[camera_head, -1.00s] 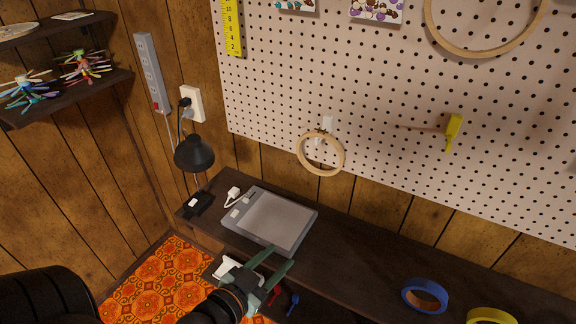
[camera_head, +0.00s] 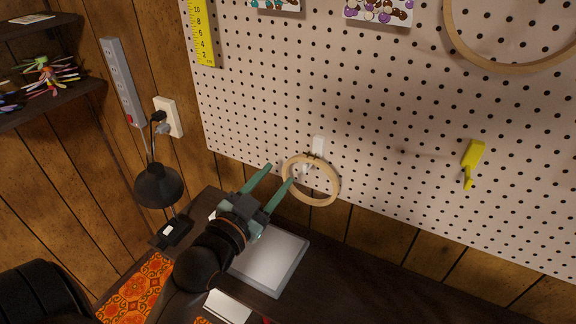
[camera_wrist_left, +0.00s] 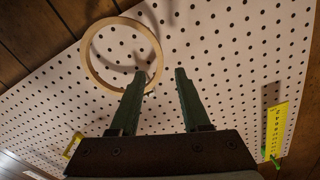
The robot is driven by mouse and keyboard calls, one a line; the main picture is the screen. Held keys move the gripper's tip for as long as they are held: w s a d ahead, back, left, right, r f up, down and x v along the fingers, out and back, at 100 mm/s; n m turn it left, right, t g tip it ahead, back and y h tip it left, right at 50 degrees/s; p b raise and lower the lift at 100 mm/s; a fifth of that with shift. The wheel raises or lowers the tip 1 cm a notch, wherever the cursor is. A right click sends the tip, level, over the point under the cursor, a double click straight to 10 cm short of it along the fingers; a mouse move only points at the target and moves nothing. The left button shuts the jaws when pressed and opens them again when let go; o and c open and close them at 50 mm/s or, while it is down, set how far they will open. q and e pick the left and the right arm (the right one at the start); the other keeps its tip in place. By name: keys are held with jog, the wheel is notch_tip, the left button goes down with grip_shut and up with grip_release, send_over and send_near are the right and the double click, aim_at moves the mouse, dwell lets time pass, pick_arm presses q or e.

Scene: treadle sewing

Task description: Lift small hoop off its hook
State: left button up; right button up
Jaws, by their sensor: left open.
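The small hoop (camera_head: 289,194) is a thin wooden ring hanging on a white hook (camera_head: 317,148) near the lower edge of the pegboard. My left gripper (camera_head: 281,174) is open, its two green fingers pointing up toward the board at the hoop's left side. In the left wrist view the hoop (camera_wrist_left: 91,66) shows up and left of the gripper (camera_wrist_left: 161,76), and one finger overlaps its rim. I cannot tell whether that finger touches it. Nothing is seen held between the fingers. My right gripper is not in view.
The pegboard (camera_head: 380,130) also holds a large hoop (camera_head: 487,62) and a yellow tool (camera_head: 472,163). Below stands a dark bench with a grey tablet (camera_head: 285,262) on it. A black lamp (camera_head: 158,186) stands left of my arm. The bench to the right is clear.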

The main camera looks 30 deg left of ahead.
aim_at(287, 164)
pick_arm(q)
jog(key=shift+w+a+p, duration=0.15)
jog(key=shift+w+p, duration=0.2)
jog(key=shift+w, duration=2.75)
jog(key=shift+c, duration=0.4)
grip_shut()
jog(key=shift+r, duration=0.15)
jog(key=shift+r+p, duration=1.05)
jog(key=shift+p, duration=0.2)
jog(key=shift+s, duration=0.1)
